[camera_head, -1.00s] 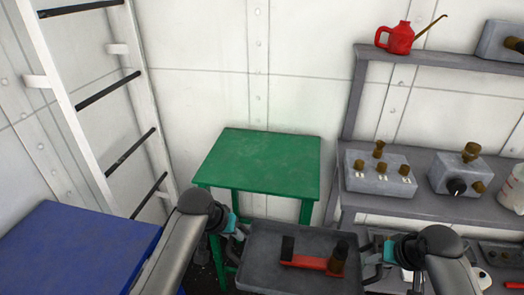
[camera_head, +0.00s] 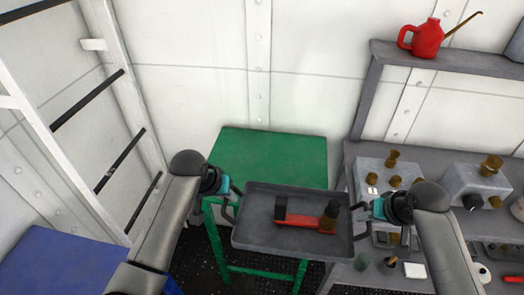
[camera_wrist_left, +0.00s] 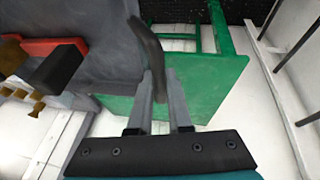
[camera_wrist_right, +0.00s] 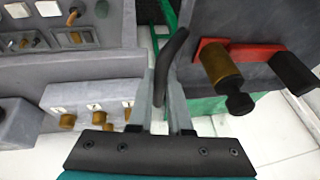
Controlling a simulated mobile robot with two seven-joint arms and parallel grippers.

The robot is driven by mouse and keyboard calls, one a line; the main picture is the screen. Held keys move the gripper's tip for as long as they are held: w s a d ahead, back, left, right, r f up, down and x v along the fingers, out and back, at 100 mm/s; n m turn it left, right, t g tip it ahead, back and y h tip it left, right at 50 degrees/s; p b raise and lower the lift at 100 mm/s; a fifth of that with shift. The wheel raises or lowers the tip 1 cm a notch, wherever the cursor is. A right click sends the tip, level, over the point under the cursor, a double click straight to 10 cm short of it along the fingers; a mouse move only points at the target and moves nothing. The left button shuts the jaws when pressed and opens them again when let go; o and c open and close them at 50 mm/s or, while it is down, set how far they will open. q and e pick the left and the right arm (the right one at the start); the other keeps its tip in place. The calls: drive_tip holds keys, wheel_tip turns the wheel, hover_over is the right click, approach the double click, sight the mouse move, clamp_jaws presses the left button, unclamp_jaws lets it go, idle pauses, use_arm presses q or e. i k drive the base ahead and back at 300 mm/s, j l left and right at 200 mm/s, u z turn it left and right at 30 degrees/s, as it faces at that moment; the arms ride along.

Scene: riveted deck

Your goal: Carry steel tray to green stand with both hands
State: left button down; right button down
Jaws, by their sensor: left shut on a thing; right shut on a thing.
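The steel tray (camera_head: 262,245) is a grey shallow tray held up between my two grippers, roughly level. On it lie a red bar (camera_head: 305,222) with a black block at one end and a brass-and-black knobbed piece (camera_head: 329,214) at the other. My left gripper (camera_head: 231,205) is shut on the tray's left handle, seen also in the left wrist view (camera_wrist_left: 158,95). My right gripper (camera_head: 364,209) is shut on the right handle, seen in the right wrist view (camera_wrist_right: 166,95). The green stand (camera_head: 270,155) is behind the tray, which hides its front part in the head view.
A grey bench with switch boxes (camera_head: 393,178) stands close on the right, with a red oil can (camera_head: 424,40) on its shelf. A blue table (camera_head: 55,250) is at the lower left.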

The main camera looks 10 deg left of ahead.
sight(266, 164)
drive_tip(key=i+j, duration=0.6)
drive_tip(key=i, duration=0.25)
